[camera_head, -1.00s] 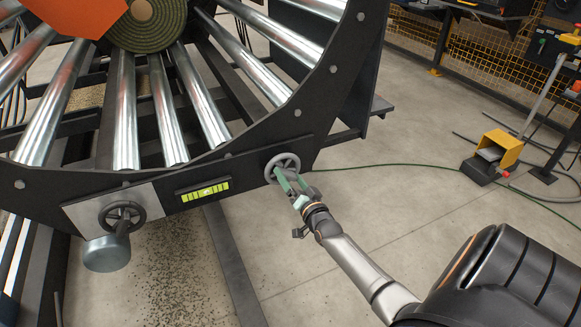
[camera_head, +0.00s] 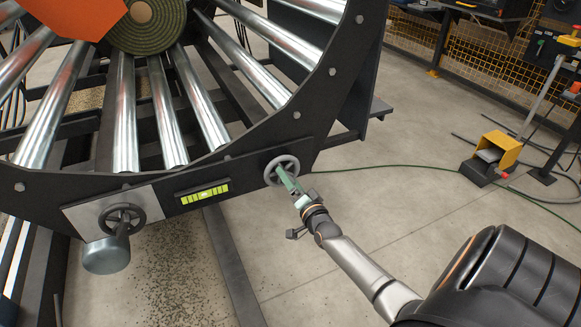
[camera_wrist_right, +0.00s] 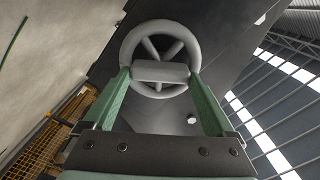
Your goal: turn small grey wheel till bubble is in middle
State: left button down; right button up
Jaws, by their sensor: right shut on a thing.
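The small grey wheel (camera_head: 281,170) sits on the dark side plate of the roller frame. My right gripper (camera_head: 287,180) has its green fingers at this wheel. In the right wrist view the wheel (camera_wrist_right: 160,38) fills the top middle, and the green fingers (camera_wrist_right: 160,82) are shut on the two ends of its raised grey middle bar. The yellow-green level (camera_head: 203,194) is set in the plate left of the wheel. A pale bubble shows near its middle, too small to place exactly. My left gripper is not in view.
Shiny rollers (camera_head: 124,115) and a turf roll (camera_head: 150,22) are above. A green cable (camera_head: 400,166) crosses the floor near a yellow pedal box (camera_head: 502,147).

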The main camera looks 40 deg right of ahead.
jog(key=o, duration=1.1)
jog(key=shift+c, duration=0.2)
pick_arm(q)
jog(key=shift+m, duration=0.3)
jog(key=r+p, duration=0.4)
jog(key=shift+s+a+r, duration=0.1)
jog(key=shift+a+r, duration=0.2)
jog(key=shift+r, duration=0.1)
pick_arm(e)
jog(key=v, duration=1.2)
jog(key=shift+s, duration=0.3)
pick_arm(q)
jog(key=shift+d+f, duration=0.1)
pick_arm(e)
jog(key=shift+a, duration=0.1)
